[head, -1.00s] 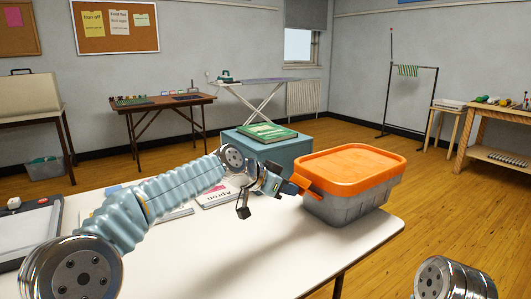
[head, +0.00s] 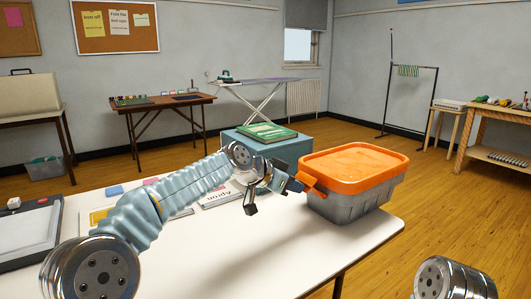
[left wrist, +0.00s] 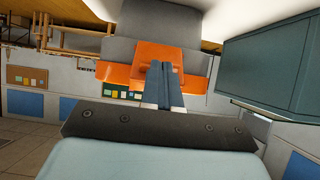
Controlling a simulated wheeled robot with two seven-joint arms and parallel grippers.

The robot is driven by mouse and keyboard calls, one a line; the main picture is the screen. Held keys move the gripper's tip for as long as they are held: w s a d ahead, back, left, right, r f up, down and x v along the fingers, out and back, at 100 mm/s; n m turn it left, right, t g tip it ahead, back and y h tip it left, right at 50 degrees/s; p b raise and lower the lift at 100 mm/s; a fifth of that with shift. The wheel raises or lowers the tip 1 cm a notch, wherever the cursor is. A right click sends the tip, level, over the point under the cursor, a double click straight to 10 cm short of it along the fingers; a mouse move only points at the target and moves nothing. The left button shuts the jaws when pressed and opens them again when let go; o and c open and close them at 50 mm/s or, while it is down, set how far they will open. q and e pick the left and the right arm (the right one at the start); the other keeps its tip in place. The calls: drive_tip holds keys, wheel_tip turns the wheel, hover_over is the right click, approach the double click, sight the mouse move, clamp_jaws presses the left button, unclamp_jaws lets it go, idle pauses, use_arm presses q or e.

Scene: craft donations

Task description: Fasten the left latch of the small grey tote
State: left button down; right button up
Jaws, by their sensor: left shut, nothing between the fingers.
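The small grey tote (head: 345,207) stands on the white table near its right end, with an orange lid (head: 352,163) on top. Its left latch (head: 309,184) is an orange flap that sticks outward and slopes down from the lid's left side, standing off the wall. My left gripper (head: 295,185) is shut and empty, its fingertips at the latch's outer side. In the left wrist view, the shut fingers (left wrist: 167,85) overlap the orange latch (left wrist: 150,54); I cannot tell if they touch it. My right gripper is not in view.
A teal box (head: 268,147) with a green book (head: 266,132) on it stands behind the arm. Papers (head: 222,196) lie under the left forearm. The front middle of the white table (head: 250,250) is clear. The tote sits close to the table's right edge.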

sight(303, 180)
use_arm(q)
drive_tip(key=shift+w+d+r, duration=0.15)
drive_tip(key=shift+w+d, duration=0.35)
drive_tip(key=shift+d, duration=0.25)
drive_tip(key=shift+w+d+r, duration=0.1)
drive_tip(key=shift+w+d, duration=0.35)
drive_tip(key=shift+d, duration=0.25)
drive_tip(key=shift+s+a+r, duration=0.1)
drive_tip(key=shift+a, duration=0.15)
drive_tip(key=b+v, duration=0.3)
drive_tip(key=v, duration=0.4)
drive_tip(key=shift+s+a+f, duration=0.2)
drive_tip(key=shift+f, duration=0.2)
